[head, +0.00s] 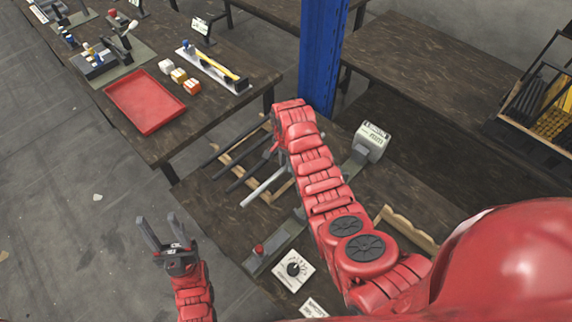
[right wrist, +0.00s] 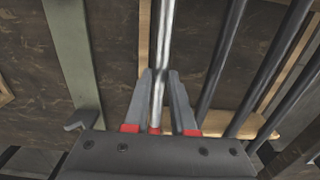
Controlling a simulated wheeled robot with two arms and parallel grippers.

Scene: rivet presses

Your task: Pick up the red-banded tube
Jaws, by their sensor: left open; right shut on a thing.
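A bright silver tube (head: 262,189) slants over the near bench beside a wooden rack (head: 226,158). In the right wrist view the silver tube (right wrist: 165,40) runs between the two grey fingers of my right gripper (right wrist: 160,85), which is shut on it. A small red patch shows at the tube's lower end between the finger bases; I cannot tell if it is a band on the tube. In the head view my right arm partly hides this gripper. My left gripper (head: 163,232) is open and empty over the floor, left of the bench.
Several dark rods (head: 225,151) lie across the rack, right of the silver tube in the wrist view. A grey-green press (head: 275,248) with a red knob and a dial plate (head: 294,270) stand nearby. A red tray (head: 145,101) is on the far bench. A blue post (head: 322,55) rises behind.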

